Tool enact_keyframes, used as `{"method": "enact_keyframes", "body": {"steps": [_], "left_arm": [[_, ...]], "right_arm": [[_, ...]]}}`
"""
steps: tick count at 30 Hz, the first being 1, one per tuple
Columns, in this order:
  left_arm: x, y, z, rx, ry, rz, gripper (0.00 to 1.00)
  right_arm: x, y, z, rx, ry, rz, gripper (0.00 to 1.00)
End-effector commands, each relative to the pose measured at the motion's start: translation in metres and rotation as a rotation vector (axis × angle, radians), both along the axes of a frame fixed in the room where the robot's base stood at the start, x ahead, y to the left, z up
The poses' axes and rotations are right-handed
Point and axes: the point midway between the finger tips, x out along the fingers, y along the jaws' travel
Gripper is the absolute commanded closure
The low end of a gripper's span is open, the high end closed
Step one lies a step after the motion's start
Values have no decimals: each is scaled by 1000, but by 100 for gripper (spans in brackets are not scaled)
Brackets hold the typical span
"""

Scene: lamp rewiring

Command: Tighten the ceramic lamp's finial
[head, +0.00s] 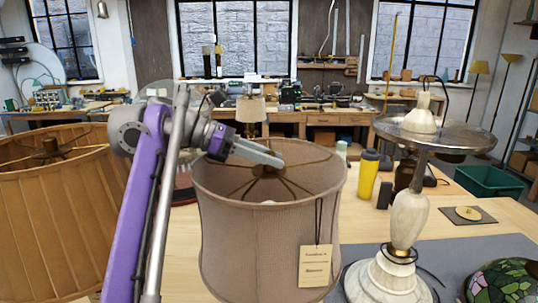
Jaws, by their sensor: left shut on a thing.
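A pleated beige-brown lampshade (262,245) stands upright in the middle, with spokes meeting at a hub (267,173) inside its open top. I take it for the ceramic lamp's shade; the lamp body below is hidden. My left gripper (276,162) comes in from the left over the shade's rim. Its fingers are at the top centre of the shade, shut on the finial, which is too small and covered to make out. My right gripper is not in view.
A paper tag (315,266) hangs on the shade. A large slatted shade (60,225) stands at left. A yellow bottle (367,174) stands behind.

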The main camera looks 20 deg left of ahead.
Motion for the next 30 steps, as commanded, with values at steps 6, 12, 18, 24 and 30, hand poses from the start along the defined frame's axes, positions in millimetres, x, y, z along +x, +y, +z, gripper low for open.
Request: {"method": "enact_keyframes", "body": {"steps": [6,12,18,24,30], "left_arm": [[0,0,1,-2,0,-44,100],[0,0,1,-2,0,-53,100],[0,-1,1,-2,0,-52,100],[0,0,1,-1,0,-52,38],[0,0,0,-1,0,-52,38]], "right_arm": [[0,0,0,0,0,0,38],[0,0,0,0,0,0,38],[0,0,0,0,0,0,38],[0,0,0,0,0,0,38],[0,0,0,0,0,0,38]]}}
